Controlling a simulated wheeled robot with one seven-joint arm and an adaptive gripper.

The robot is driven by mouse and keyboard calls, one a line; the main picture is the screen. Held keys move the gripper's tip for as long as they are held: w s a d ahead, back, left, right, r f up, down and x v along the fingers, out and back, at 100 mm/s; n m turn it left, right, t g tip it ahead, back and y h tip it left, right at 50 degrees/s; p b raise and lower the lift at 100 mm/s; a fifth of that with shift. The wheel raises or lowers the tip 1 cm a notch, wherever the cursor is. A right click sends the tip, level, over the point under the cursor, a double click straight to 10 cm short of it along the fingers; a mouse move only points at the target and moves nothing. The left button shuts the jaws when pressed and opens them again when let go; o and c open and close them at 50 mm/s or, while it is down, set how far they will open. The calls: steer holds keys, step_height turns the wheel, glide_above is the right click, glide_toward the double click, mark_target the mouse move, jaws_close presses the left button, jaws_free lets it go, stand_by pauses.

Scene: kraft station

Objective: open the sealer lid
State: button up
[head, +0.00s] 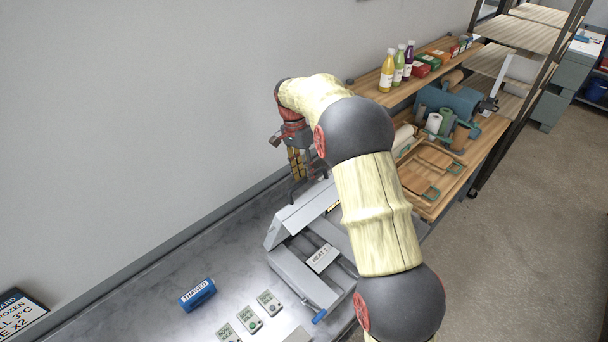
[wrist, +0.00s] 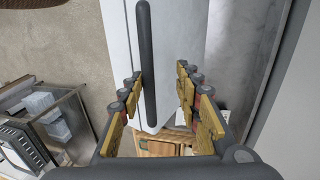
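A dark bar handle (head: 294,190) sits along the lid's top edge. My gripper (head: 297,163) is at the handle, pointing down. In the wrist view my gripper (wrist: 158,100) is open, and the handle (wrist: 147,62) lies between the fingers, nearer the left one. I cannot tell whether either finger touches it.
The wall (head: 130,110) is close behind. A wooden shelf with bottles (head: 388,70) and boards (head: 430,172) stands to the right. The counter's left part is mostly clear.

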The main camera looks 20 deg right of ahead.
steer(key=shift+w+r, duration=0.1)
steer(key=shift+r, duration=0.05)
steer(key=v, duration=1.1)
steer(key=shift+r, duration=0.3)
steer(key=shift+a, duration=0.1)
